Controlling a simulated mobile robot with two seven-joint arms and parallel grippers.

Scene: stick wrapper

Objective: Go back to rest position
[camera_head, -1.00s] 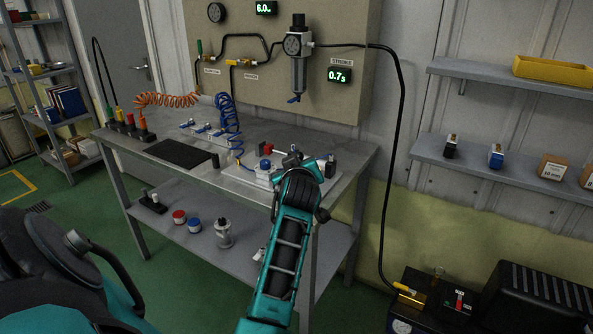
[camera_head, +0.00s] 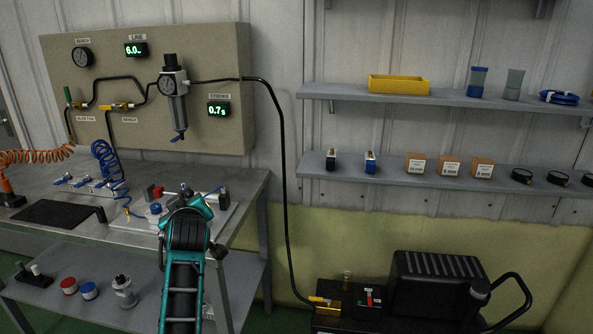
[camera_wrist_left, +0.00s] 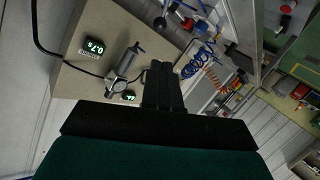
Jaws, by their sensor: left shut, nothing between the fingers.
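One teal and black arm of mine comes up from the bottom left of the head view, in front of the bench's right part. Its gripper is not clear there, with the wrist in front. In the left wrist view my left gripper (camera_wrist_left: 160,68) shows as two dark fingers, closed together and empty, with the regulator and gauge panel beyond, turned on its side. No right gripper shows in either view.
The metal bench (camera_head: 235,180) holds a fixture plate (camera_head: 125,222), a black mat (camera_head: 45,212) and hoses. The gauge panel (camera_head: 215,60) stands behind it. Shelves (camera_head: 345,182) line the wall at right. A black compressor (camera_head: 435,285) stands below them. A black hose (camera_head: 283,180) hangs between.

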